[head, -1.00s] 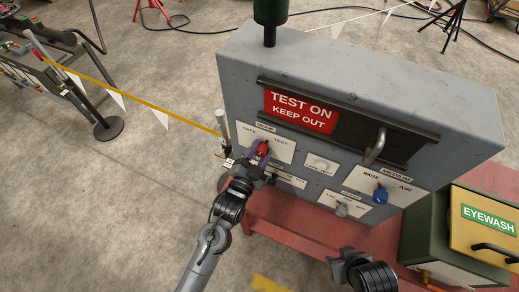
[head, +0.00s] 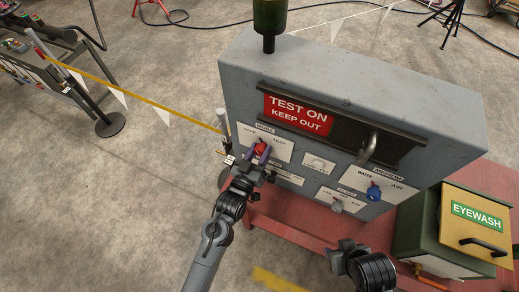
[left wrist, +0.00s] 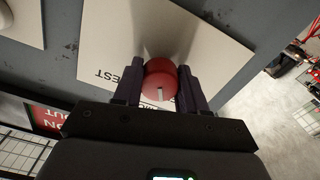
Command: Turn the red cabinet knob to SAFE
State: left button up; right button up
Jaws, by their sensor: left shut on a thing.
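The red knob (head: 261,147) sits on the white MODE plate (head: 282,153) at the left of the grey cabinet's front. SAFE is lettered at the plate's left and TEST at its right. My left gripper (head: 258,152) has its purple fingers on both sides of the knob and is shut on it. In the left wrist view the red knob (left wrist: 161,82) lies between the fingers, with a short white mark on its face. I cannot tell which label the mark points to. My right gripper (head: 340,253) hangs at the lower right, away from the cabinet; its jaws are unclear.
The cabinet (head: 235,95) stands on a red bench (head: 290,228). Its front carries a TEST ON KEEP OUT sign (head: 298,113), a handle (head: 367,149), a blue knob (head: 374,192) and a grey knob (head: 337,206). A green EYEWASH box (head: 415,230) stands at the right.

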pick_arm(q)
jog(key=shift+f+n, duration=0.15)
jog(key=shift+n, duration=0.85)
jog(key=o, duration=1.1)
jog(key=shift+p, duration=0.3)
jog(key=shift+c, duration=0.2)
jog(key=shift+s, duration=0.1)
jog(key=b+v, duration=0.2)
jog(key=v, duration=0.8)
jog(key=shift+s+a, duration=0.2)
jog(key=shift+s, duration=0.1)
